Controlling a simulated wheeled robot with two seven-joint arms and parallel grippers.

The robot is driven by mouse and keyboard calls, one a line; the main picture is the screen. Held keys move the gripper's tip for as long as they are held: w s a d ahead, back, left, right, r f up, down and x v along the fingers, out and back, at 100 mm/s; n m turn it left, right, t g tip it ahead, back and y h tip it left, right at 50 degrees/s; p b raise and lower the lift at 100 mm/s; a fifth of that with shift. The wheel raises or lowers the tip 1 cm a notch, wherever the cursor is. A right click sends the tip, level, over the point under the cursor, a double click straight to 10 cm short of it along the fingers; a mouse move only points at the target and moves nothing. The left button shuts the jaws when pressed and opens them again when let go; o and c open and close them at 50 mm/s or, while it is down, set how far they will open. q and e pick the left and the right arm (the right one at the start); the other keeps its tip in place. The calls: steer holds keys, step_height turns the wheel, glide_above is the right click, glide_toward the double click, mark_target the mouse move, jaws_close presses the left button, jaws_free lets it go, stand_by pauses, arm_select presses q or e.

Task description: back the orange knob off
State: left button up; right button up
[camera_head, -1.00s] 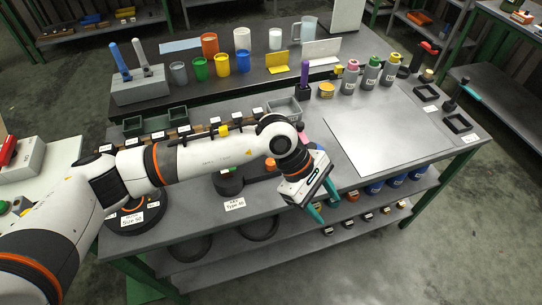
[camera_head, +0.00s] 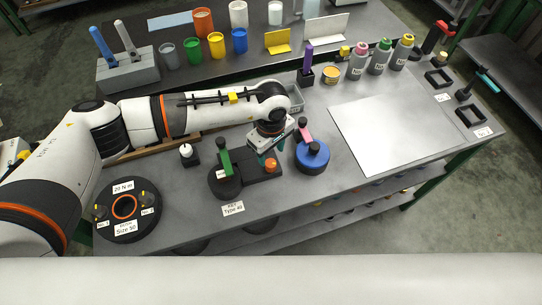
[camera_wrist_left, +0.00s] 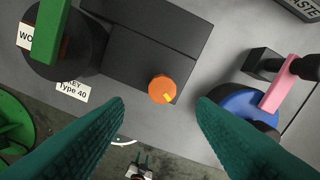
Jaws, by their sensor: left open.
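The orange knob (camera_head: 271,165) sits on the right end of a dark block fixture (camera_head: 258,177) near the front of the grey table. In the left wrist view the knob (camera_wrist_left: 162,88) is round with a small yellow mark, just beyond and between the fingertips. My left gripper (camera_head: 268,158) points down over the fixture. Its teal fingers (camera_wrist_left: 162,112) are spread wide, with nothing between them in contact. The knob looks untouched. My right gripper is not in view.
A size 50 dial (camera_head: 124,208) is at the left. A pale sheet (camera_head: 395,125) covers the right, with bottles behind.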

mark_target(271, 163)
arm_select(q)
steer(key=f, duration=0.1)
steer(key=f+p, duration=0.1)
steer(key=f, duration=0.2)
steer(key=shift+w+f, duration=0.3)
steer(key=shift+f, duration=0.1)
steer(key=shift+s+f+p, duration=0.15)
steer(key=shift+f+p, duration=0.2)
steer(key=shift+f, duration=0.5)
steer(key=c, duration=1)
steer(key=shift+o, duration=0.2)
